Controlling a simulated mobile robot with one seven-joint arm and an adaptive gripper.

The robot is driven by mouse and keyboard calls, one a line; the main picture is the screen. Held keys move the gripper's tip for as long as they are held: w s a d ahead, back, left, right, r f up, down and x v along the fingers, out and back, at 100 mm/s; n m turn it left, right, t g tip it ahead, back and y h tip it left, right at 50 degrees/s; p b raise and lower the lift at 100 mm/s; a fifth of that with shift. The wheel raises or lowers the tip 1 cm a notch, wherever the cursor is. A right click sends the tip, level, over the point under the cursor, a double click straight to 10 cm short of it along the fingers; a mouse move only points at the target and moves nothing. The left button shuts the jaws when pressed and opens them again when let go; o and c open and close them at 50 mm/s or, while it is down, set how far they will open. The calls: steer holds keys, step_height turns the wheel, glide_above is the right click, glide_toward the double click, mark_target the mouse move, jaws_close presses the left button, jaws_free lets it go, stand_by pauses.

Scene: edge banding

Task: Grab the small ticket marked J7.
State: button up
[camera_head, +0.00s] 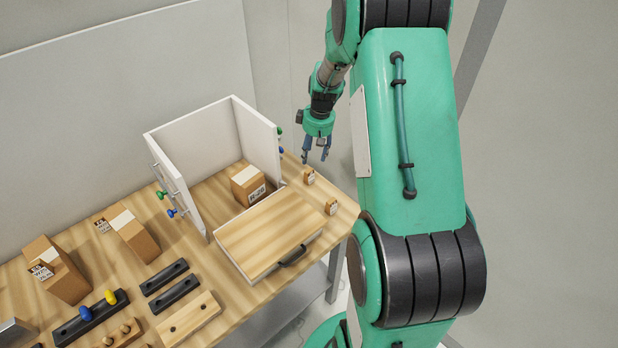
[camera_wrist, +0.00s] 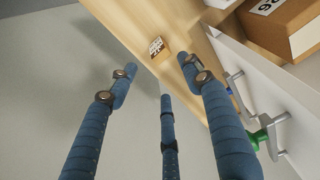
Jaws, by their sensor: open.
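Two small wooden blocks with white printed labels stand near the right end of the table. The farther ticket (camera_head: 309,177) is beside the cabinet; the nearer ticket (camera_head: 331,207) is by the right edge. The print on both is too small to read. My gripper (camera_head: 315,156) is open and empty, above and behind the farther ticket, apart from it. In the wrist view one labelled ticket (camera_wrist: 156,47) lies beyond the open fingers (camera_wrist: 155,70), near the table edge. I cannot make out its marking.
A wooden drawer or panel (camera_head: 268,232) with a dark handle lies in front. More boxes (camera_head: 132,237) and racks (camera_head: 90,318) fill the left.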

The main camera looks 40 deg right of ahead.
mark_target(309, 170)
steer(key=f, duration=0.5)
steer(key=shift+w+f, duration=0.3)
steer(key=shift+w, duration=0.1)
steer(key=shift+w+a+f+b, duration=0.2)
steer(key=shift+f+b, duration=0.1)
steer(key=shift+f, duration=1)
steer(key=shift+w+a+f+b, duration=0.15)
steer(key=shift+f+b, duration=0.15)
steer(key=shift+f, duration=0.95)
steer(key=shift+d, duration=0.1)
steer(key=shift+c, duration=0.3)
steer(key=c, duration=1)
